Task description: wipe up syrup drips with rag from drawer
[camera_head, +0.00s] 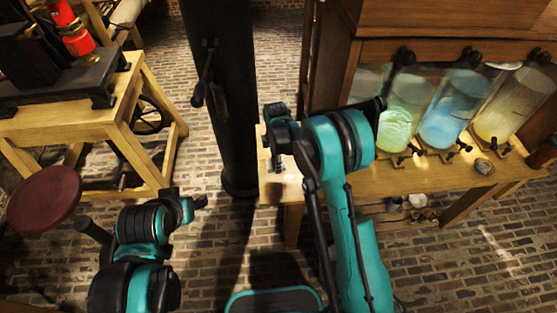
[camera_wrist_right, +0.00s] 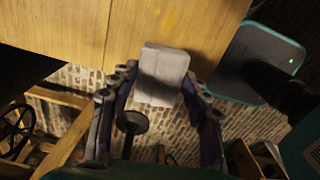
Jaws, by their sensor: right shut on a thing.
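My right gripper (camera_head: 277,165) hangs over the left end of the wooden bench (camera_head: 390,183) in the head view. In the right wrist view my right gripper (camera_wrist_right: 160,105) is shut on a pale grey folded rag (camera_wrist_right: 163,68), which sits between the fingers at the bench edge. A small amber syrup drip (camera_wrist_right: 170,19) marks the wood just beyond the rag. I cannot tell whether the rag touches the wood. My left gripper (camera_head: 198,203) is low at the left, away from the bench; its jaws are too small to read. No drawer is clearly visible.
Tilted glass jars with green (camera_head: 403,112), blue (camera_head: 452,105) and yellow (camera_head: 512,103) contents stand along the bench. A grey rounded object (camera_head: 484,166) lies in front. A black post (camera_head: 222,90) rises left of the bench. A red stool (camera_head: 45,198) stands at far left.

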